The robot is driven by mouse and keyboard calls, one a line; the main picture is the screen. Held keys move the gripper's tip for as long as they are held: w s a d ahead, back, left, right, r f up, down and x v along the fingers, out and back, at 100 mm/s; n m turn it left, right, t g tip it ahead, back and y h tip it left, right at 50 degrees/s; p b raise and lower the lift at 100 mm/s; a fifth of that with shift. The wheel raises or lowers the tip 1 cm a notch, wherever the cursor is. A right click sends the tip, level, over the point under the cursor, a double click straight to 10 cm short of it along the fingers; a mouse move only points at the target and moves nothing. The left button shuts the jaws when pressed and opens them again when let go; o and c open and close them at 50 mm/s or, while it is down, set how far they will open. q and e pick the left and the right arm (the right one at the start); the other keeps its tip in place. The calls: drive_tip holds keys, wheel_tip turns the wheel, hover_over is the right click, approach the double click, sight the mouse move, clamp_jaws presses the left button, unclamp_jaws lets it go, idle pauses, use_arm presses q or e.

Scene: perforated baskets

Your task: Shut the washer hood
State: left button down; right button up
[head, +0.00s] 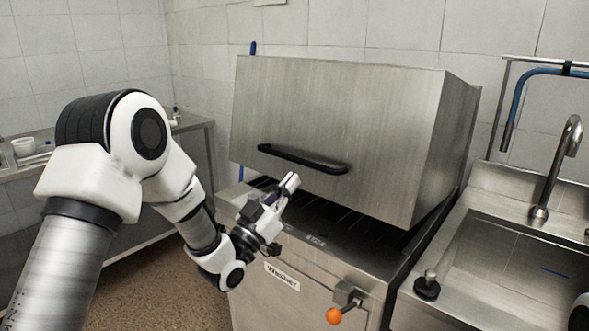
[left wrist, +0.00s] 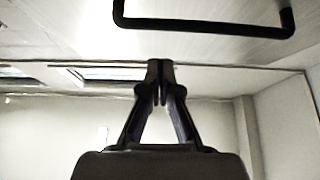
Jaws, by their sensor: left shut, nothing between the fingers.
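The washer hood (head: 330,125) is a large brushed-metal box with a black bar handle (head: 300,160) across its lower front. It is raised, with a dark gap between its lower edge and the washer base (head: 300,290), which carries a "Washer" label. My left gripper (head: 291,184) is shut and empty, in front of the gap and just below the handle, its fingers pointing up. In the left wrist view the shut fingers (left wrist: 160,70) show below the handle (left wrist: 205,26), apart from it. My right gripper is not in view.
A steel sink (head: 520,265) with a tap (head: 560,165) stands to the right of the washer. An orange knob (head: 334,316) sticks out at the washer's front. A counter (head: 195,122) with small items runs along the left wall.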

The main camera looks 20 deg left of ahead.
use_arm(q)
wheel_tip(320, 180, down, 12)
drive_tip(key=g+y, duration=0.1)
drive_tip(key=g, duration=0.4)
drive_tip(key=s+a+r+g+y+p, duration=0.1)
drive_tip(key=s+r+g+p, duration=0.1)
drive_tip(key=r+p, duration=0.85)
drive_tip(key=s+a+r+g+y+p, duration=0.1)
drive_tip(key=s+r+g+p, duration=0.15)
drive_tip(key=r+p, duration=0.85)
drive_tip(key=f+x, duration=0.1)
drive_tip(key=x, duration=1.1)
drive_tip(key=shift+a, duration=0.25)
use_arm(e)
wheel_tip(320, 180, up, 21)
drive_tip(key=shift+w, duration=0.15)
